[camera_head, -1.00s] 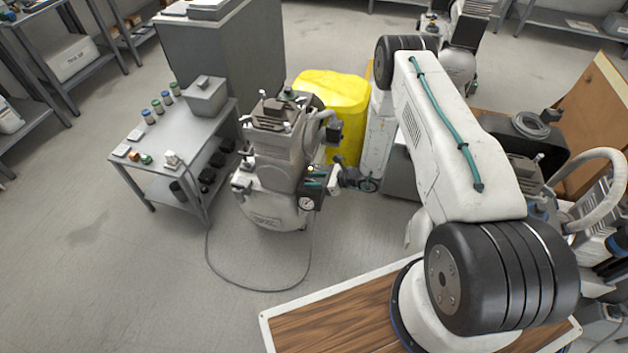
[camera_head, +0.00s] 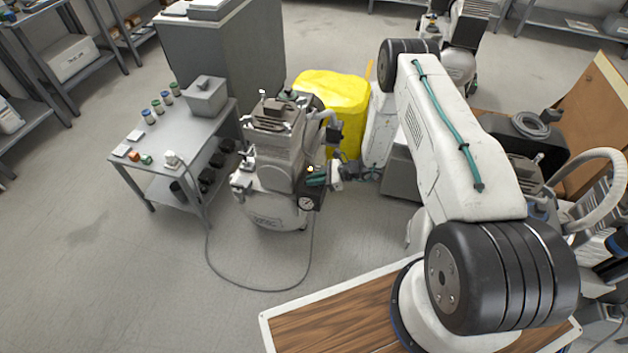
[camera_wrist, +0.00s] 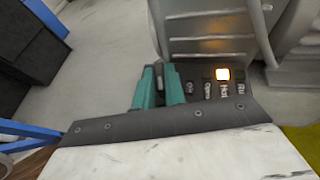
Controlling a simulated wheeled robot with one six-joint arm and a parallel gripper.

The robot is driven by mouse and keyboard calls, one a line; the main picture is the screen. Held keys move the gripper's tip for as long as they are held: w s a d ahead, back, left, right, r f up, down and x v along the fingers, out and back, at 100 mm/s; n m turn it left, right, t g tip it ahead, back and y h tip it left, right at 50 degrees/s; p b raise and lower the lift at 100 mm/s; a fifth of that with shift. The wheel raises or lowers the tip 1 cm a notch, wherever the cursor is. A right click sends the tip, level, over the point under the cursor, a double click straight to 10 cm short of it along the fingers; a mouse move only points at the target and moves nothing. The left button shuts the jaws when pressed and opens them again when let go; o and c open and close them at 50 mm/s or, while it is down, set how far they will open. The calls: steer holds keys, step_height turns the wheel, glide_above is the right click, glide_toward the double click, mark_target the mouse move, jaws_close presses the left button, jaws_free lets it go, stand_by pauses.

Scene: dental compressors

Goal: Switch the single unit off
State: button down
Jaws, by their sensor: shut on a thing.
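The single unit (camera_head: 272,165) is a grey compressor standing on the floor left of my arm, with a pressure gauge (camera_head: 306,203) low on its right side. My gripper (camera_head: 313,180) is at the small dark control box by the gauge. In the wrist view, the teal fingers of my gripper (camera_wrist: 160,88) are close together around a narrow dark part, apparently the unit's switch, mostly hidden between them. The control panel (camera_wrist: 208,90) shows right of the fingers with small labelled controls and a glowing orange lamp (camera_wrist: 223,74).
A grey side table (camera_head: 150,160) with jars and a box stands left of the unit. A cable (camera_head: 225,280) loops over the floor in front. Open floor lies at front left.

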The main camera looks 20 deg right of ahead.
steer(key=n+g, duration=0.3)
steer(key=n+g+y, duration=0.1)
steer(key=g, duration=0.1)
steer(key=shift+w+n, duration=0.3)
steer(key=shift+w, duration=0.1)
steer(key=n+g, duration=0.2)
steer(key=g, duration=0.1)
steer(key=shift+w+n, duration=0.15)
steer(key=shift+n, duration=0.25)
steer(key=n+g+h, duration=0.1)
steer(key=n+g, duration=0.1)
steer(key=n+g+h, duration=0.1)
steer(key=n+g, duration=0.1)
steer(key=n+g+h, duration=0.2)
steer(key=g, duration=0.1)
steer(key=shift+w+a, duration=0.2)
steer(key=shift+w, duration=0.1)
steer(key=shift+n, duration=0.3)
